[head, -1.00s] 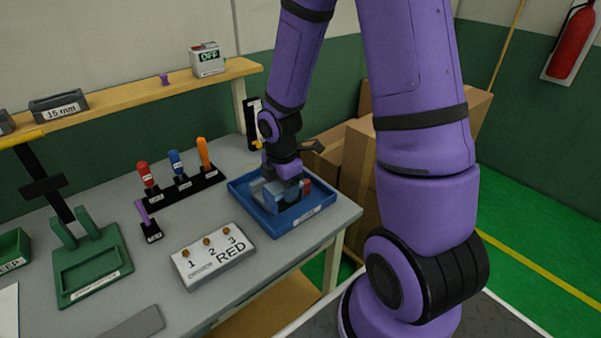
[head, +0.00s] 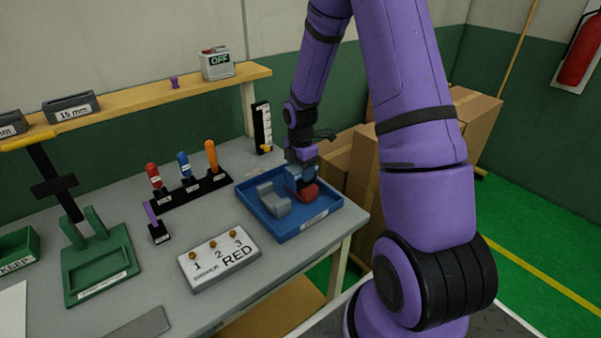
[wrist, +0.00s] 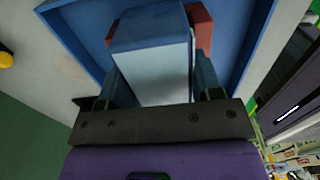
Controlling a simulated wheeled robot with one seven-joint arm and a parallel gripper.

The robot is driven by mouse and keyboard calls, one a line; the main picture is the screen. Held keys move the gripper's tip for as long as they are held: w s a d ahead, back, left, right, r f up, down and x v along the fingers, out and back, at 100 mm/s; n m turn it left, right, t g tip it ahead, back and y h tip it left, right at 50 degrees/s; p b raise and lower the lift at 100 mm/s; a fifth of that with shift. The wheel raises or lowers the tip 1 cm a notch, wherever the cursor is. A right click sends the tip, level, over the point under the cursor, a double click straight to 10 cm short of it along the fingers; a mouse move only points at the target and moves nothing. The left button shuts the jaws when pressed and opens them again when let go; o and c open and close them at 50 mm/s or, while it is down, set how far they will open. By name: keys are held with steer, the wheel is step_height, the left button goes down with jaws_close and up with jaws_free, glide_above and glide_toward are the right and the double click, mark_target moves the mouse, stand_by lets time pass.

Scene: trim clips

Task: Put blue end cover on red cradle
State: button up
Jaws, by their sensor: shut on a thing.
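The blue end cover (head: 296,182) is a blocky blue piece between my gripper's fingers, over the right part of the blue tray. My gripper (head: 301,170) is shut on it. In the wrist view the cover (wrist: 150,62) fills the space between the fingers (wrist: 160,85), with a pale blue face toward the camera. I cannot tell how far it is above the tray floor. I see no plainly red cradle; a white board (head: 219,260) with several brass pegs or fewer bears the word RED, and I cannot tell whether it is the cradle.
The blue tray (head: 283,234) also holds a grey piece (head: 272,201) and a red piece (head: 307,193) close to the held cover. A black rack (head: 188,194) with coloured handles stands left of the tray. A green fixture (head: 98,285) with two uprights stands farther left.

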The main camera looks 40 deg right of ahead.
steer(key=shift+f, duration=0.7)
steer(key=o, duration=1.1)
steer(key=shift+f, duration=0.15)
